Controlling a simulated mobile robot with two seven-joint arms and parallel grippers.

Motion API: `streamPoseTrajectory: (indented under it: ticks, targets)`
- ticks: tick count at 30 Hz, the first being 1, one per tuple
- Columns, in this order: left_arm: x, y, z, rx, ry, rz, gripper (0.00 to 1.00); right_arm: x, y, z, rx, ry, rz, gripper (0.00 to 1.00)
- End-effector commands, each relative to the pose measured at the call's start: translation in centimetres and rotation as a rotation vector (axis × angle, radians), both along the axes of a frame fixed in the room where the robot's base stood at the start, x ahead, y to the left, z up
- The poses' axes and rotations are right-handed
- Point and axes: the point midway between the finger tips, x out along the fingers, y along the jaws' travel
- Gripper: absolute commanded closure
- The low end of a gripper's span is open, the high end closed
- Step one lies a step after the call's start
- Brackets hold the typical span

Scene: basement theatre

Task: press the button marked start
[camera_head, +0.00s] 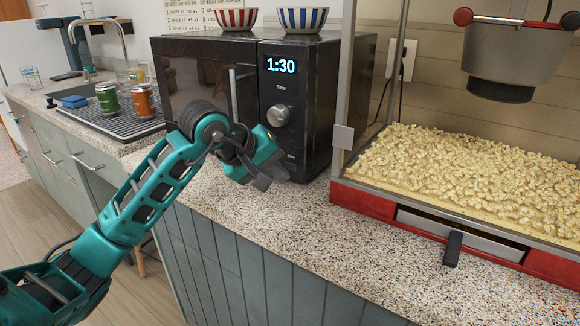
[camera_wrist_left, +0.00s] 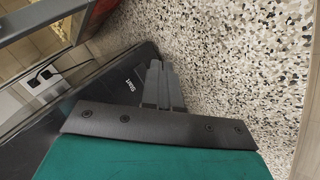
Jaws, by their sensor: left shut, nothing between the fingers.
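The black microwave (camera_head: 205,75) stands on the speckled counter, its display reading 1:30 above a round Time knob (camera_head: 278,115). My left gripper (camera_head: 262,181) is shut and empty, low in front of the microwave's control panel. It hides the lower part of the panel in the head view, so the start button cannot be made out there. In the left wrist view the word Start (camera_wrist_left: 135,83) shows on the black panel, just left of the closed fingers (camera_wrist_left: 161,72). Whether the fingertips touch the panel I cannot tell. My right gripper is not in view.
A popcorn machine (camera_head: 385,198) with a red base stands right of the microwave. Two striped bowls (camera_head: 236,18) (camera_head: 302,19) sit on top of the microwave. Green (camera_head: 108,98) and orange (camera_head: 143,100) cans stand left by the sink. The front counter (camera_head: 300,235) is clear.

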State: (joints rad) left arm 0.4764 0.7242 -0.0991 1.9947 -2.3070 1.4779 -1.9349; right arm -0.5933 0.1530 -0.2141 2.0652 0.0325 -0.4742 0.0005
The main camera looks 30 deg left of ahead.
Motion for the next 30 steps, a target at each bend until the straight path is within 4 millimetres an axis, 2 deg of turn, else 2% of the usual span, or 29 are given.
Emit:
streamPoseTrajectory:
  ticks: [12, 30]
  targets:
    - [0.9, 0.0, 0.0, 0.002, 0.0, 0.0, 1.0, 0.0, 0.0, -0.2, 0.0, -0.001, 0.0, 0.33]
    - [1.1, -0.1, 0.0, 0.0, 0.0, 0.0, 1.0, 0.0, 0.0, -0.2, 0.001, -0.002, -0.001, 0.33]
